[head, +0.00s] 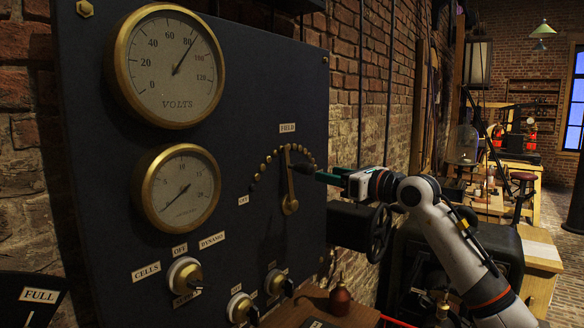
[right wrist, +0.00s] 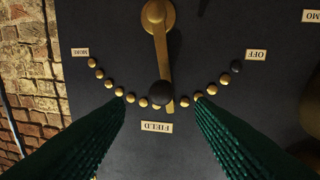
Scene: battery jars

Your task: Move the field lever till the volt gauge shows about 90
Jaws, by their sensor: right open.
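The volt gauge (head: 168,95) is the upper brass-rimmed dial on the dark panel. My right gripper (head: 318,176) is at the knob from the right. Its green fingers (right wrist: 163,108) are open, one on each side of the knob, with gaps on both sides. My left gripper is out of view.
The ammeter-like lower dial (head: 180,188) sits under the volt gauge. Switch knobs (head: 185,276) line the lower panel. A dark handwheel (head: 379,233) stands close below my right arm.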

